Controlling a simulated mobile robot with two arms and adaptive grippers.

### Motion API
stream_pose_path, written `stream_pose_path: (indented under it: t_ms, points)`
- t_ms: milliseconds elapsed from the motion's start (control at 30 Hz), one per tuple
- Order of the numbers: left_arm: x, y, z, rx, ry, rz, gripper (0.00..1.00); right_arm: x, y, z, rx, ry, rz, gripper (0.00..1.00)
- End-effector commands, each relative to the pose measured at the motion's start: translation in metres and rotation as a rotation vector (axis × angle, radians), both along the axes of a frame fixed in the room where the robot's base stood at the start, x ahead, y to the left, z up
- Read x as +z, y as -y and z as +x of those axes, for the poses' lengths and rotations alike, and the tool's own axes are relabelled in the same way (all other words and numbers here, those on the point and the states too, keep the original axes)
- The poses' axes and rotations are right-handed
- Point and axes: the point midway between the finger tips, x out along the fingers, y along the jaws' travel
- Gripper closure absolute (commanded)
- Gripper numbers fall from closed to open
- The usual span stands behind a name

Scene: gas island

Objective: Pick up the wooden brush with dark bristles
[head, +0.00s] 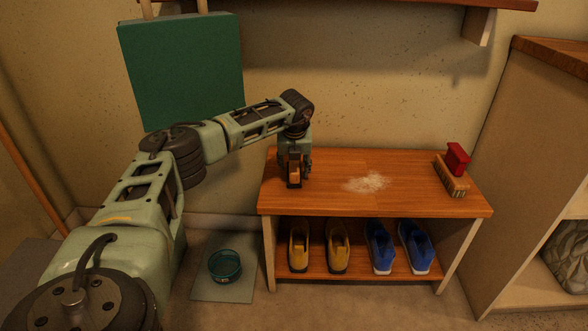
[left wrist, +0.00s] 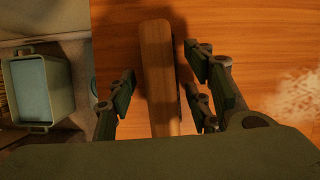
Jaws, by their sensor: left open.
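The wooden brush (left wrist: 157,70) shows in the left wrist view as a long brown wooden bar with a rounded end. It lies between the two fingers of my left gripper (left wrist: 163,98), which are open, with a visible gap on its right side. In the head view my left gripper (head: 296,168) points down over the left end of the wooden bench (head: 330,200). The brush (head: 294,179) shows only as a small brown piece there, mostly covered. My right gripper is not in view.
A red-handled block brush (head: 455,167) stands at the bench's right end. Pale powder (head: 367,183) lies mid-bench. Yellow shoes (head: 338,247) and blue shoes (head: 415,245) stand on the lower shelf. A teal bowl (head: 224,266) sits on a floor mat. A cabinet (head: 530,150) stands right.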

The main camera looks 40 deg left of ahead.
Motion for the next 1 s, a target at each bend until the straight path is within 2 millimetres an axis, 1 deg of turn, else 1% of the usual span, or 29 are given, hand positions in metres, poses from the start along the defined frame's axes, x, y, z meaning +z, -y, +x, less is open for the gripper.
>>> stream_pose_path:
  t_ms: [300,800,833,1000]
  points:
    - [-0.0009,0.0002,0.0002,0.0,0.001,-0.001,0.53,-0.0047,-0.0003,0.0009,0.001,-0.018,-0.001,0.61]
    - [-0.0009,0.0001,0.0002,0.0,0.0,0.0,0.97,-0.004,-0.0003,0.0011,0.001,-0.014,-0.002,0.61]
    - [-0.0009,0.0001,0.0002,0.0,0.0,0.0,0.99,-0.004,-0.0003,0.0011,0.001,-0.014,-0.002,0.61]
    - [-0.0006,0.0001,0.0003,0.0,0.001,0.0,0.99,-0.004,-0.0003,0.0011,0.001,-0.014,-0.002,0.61]
